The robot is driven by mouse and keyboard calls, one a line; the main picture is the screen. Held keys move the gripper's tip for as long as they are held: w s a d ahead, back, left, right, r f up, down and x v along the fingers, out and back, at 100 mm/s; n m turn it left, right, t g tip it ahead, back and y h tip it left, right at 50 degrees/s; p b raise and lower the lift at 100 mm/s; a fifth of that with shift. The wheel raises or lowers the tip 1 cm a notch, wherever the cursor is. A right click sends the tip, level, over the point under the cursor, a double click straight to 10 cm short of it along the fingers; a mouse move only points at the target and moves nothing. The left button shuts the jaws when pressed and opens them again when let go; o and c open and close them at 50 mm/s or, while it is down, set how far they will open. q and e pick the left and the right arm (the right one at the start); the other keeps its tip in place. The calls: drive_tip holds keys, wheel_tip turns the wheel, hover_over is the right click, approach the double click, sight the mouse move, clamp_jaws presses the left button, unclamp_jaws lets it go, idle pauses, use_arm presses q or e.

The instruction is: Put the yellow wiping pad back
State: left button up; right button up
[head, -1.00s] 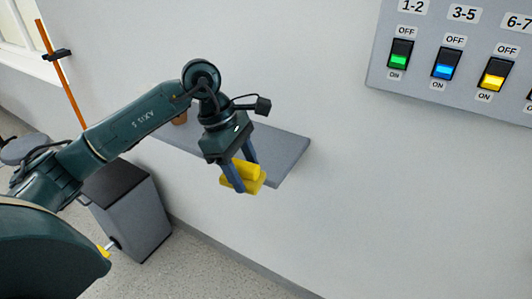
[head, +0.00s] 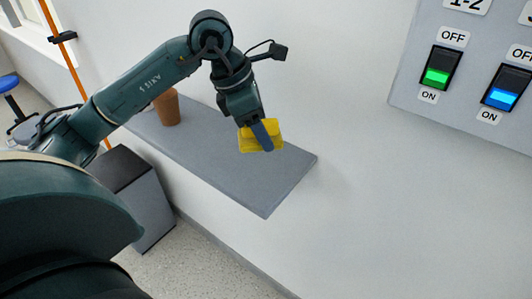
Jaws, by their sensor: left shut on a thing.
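The yellow wiping pad (head: 272,131) is between the fingers of my left gripper (head: 264,137), which is shut on it. Part of the pad is hidden behind the near finger. The gripper points down over the right half of the grey wall shelf (head: 215,152). I cannot tell whether the pad touches the shelf or is just above it. My right gripper is not in view.
A brown cup (head: 167,107) stands on the left part of the shelf. A switch panel (head: 466,113) with lit green and blue switches is on the wall at right. A grey bin (head: 138,194) stands below the shelf. The shelf's right end is clear.

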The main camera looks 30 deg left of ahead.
sight(269, 167)
use_arm(q)
drive_tip(key=shift+s+f, duration=0.15)
drive_tip(key=shift+f, duration=3.2)
drive_tip(key=shift+f, duration=0.1)
drive_tip(key=shift+f, duration=0.15)
drive_tip(key=o, duration=0.9)
drive_tip(key=shift+o, duration=0.2)
drive_tip(key=shift+r, duration=0.4)
drive_tip(key=v, duration=1.1)
drive_tip(key=shift+a+r, duration=0.15)
drive_tip(key=shift+r, duration=0.2)
